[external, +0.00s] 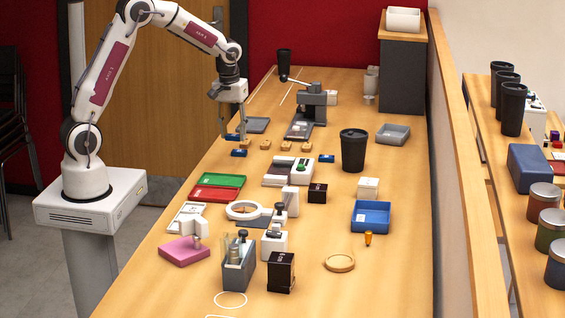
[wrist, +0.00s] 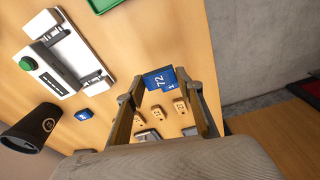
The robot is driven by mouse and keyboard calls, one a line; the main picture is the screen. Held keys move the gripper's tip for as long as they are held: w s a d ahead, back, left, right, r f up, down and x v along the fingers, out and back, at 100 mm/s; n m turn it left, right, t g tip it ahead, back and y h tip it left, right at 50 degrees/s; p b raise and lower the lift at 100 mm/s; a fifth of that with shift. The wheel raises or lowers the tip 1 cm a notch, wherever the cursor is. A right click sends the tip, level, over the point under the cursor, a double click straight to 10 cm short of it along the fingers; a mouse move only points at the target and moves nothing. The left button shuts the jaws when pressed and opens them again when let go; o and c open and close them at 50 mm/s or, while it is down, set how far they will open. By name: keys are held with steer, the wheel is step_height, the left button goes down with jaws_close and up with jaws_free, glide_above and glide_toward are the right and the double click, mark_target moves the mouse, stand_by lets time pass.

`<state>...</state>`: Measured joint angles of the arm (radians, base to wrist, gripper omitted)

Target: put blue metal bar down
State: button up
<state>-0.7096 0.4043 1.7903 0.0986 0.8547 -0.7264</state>
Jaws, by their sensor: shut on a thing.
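My gripper (external: 232,134) is over the left side of the long wooden table, pointing down with its fingers apart around a blue metal bar (external: 233,137). In the wrist view the held blue bar, marked 72 (wrist: 157,79), spans the space between the two fingertips (wrist: 160,73). The bar looks slightly above the table; the exact gap is hard to tell. A second blue bar (external: 239,153) lies on the table just below it, and a third blue bar (external: 326,158) lies farther right, beside the white device.
Several small wooden blocks (external: 265,144) lie in a row right of my gripper. The white device with a green button (external: 288,171), green tray (external: 219,181) and black cup (external: 353,150) stand nearby. The table's left edge is close.

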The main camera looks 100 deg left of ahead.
mark_target(233, 135)
steer(key=shift+f, duration=1.45)
steer(key=shift+f, duration=0.1)
steer(key=shift+f, duration=2.2)
steer(key=shift+f, duration=0.2)
steer(key=o, duration=1.1)
steer(key=shift+w+d+r, duration=0.1)
steer(key=shift+d+r, duration=0.1)
steer(key=shift+r, duration=1.75)
steer(key=shift+w+d+r, duration=0.1)
steer(key=shift+d+r, duration=0.1)
steer(key=shift+r, duration=1.75)
steer(key=shift+s, duration=0.1)
